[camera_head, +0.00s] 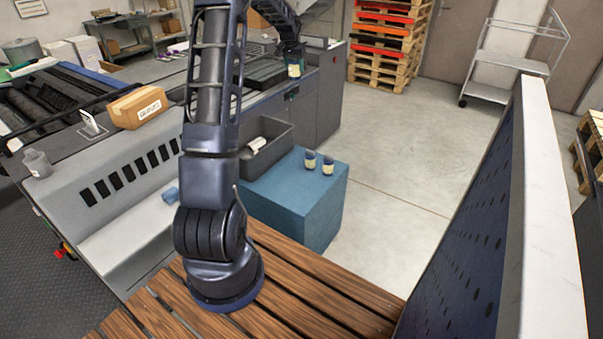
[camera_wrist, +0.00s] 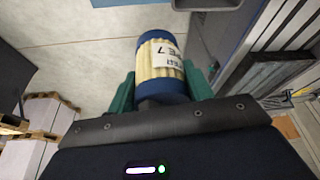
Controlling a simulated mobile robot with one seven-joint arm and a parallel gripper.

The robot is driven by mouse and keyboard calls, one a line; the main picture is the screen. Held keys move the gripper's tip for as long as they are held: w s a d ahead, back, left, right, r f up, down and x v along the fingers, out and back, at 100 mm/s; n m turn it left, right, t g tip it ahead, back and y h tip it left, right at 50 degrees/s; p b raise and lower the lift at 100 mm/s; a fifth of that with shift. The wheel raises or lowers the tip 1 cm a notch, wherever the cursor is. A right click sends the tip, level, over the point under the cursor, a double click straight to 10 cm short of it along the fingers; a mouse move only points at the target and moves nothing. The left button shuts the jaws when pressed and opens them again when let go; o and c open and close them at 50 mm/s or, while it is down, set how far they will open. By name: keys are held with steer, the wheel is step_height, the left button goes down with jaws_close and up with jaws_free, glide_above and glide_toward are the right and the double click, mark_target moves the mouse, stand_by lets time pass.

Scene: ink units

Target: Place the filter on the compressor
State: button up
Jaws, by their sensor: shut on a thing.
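The held filter (camera_wrist: 160,65) has blue end caps, cream pleats and a white label whose lettering is only partly legible. My gripper (camera_wrist: 160,78) is shut on it, with green fingers on both sides. In the head view, my gripper (camera_head: 292,58) is at the far end of my arm, beside the long grey machine (camera_head: 318,95), with the filter (camera_head: 295,70) under it. I cannot tell whether the filter touches anything. Two similar small filters (camera_head: 310,160) (camera_head: 328,165) stand on a teal block (camera_head: 290,205). I cannot tell which thing is the compressor.
A grey bin (camera_head: 278,150) with a white item inside stands beside the teal block. A cardboard box (camera_head: 138,107) sits on the left machine. A perforated blue panel (camera_head: 465,240) rises at right. Pallets (camera_head: 385,45) are stacked behind. The floor (camera_head: 425,130) between is clear.

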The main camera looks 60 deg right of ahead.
step_height(320, 180, down, 46)
steer(key=shift+f, duration=0.1)
stand_by(0.3)
steer(key=shift+f, duration=0.1)
steer(key=o, duration=1)
steer(key=v, duration=1.2)
